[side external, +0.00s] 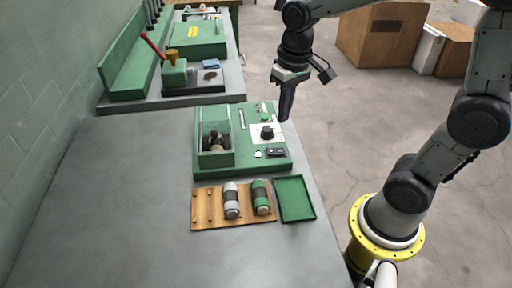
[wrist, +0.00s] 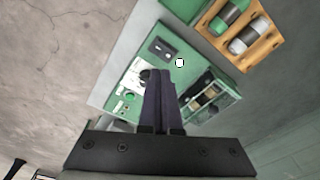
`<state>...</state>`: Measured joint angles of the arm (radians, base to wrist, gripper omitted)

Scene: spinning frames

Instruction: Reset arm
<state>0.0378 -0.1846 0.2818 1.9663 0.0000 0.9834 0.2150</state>
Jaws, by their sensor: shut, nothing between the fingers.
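My gripper (side external: 285,112) is shut and empty. In the side external view it hangs pointing down at the right edge of a green machine (side external: 205,172), higher than its panel. In the wrist view the two dark fingers (wrist: 160,78) lie together over the same green machine (wrist: 118,92). The machine has a clear-covered box (side external: 215,142) at its left and a white panel with a black knob (side external: 267,132) at its right. The fingers hide part of the panel in the wrist view. I cannot tell whether the fingertips touch anything.
A wooden rack (side external: 203,213) with a white and a green bobbin stands in front of the machine, beside an empty green tray (side external: 294,198). A second green workstation (side external: 195,42) stands behind. The grey table (side external: 110,200) is clear at left. Wooden crates (side external: 380,35) stand on the floor.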

